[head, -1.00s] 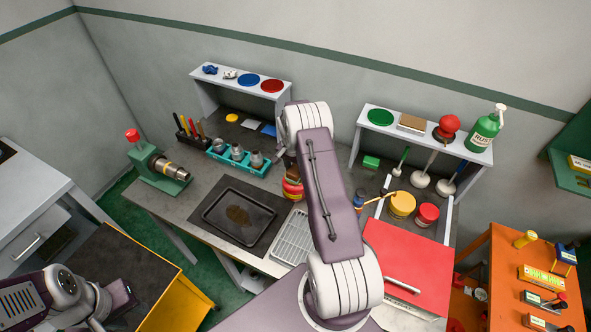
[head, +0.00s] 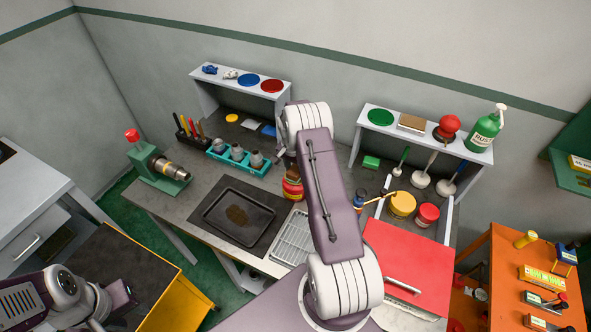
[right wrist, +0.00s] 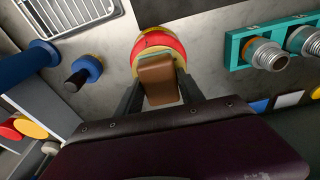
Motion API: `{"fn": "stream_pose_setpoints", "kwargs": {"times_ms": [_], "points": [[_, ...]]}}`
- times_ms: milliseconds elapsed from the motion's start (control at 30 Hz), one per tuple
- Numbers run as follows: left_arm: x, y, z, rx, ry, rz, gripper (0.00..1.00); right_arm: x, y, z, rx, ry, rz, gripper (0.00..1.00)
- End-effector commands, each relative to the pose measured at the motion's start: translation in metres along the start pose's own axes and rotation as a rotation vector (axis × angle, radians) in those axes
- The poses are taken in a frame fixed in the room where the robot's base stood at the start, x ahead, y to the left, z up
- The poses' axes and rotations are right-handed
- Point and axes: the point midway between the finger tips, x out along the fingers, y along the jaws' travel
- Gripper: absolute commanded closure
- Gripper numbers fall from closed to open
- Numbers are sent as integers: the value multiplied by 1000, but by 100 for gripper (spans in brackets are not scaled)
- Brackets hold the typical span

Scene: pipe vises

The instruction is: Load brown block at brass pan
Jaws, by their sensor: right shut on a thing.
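The brown block (right wrist: 157,78) is between the fingers of my right gripper (right wrist: 160,88) in the right wrist view. The gripper is shut on it. Just past the block is a round red thing with a yellow, brass-like rim (right wrist: 152,38), which may be the brass pan; the block covers part of it. I cannot tell whether they touch. In the head view this red and yellow thing (head: 292,189) stands on the bench, partly behind my right arm. My left gripper (head: 124,292) is at lower left, far from the bench objects; its fingers are unclear.
A teal rack with metal fittings (head: 236,157) stands left of the red and yellow thing. A black tray (head: 216,222) and a grey grate (head: 289,246) lie in front. A blue-topped jar (head: 359,201) and red lid (head: 405,265) are to the right.

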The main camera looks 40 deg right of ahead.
Motion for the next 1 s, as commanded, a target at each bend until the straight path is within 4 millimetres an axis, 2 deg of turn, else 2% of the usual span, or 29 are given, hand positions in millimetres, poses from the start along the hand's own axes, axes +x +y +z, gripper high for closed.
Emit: {"fn": "stream_pose_setpoints", "kwargs": {"times_ms": [700, 1000], "points": [[-42, 1, -4, 0, 0, 0, 64, -68, 0, -10, 0, 0, 0, 88], [-41, 1, -4, 0, 0, 0, 64, -69, 0, -10, 0, 0, 0, 88]]}}
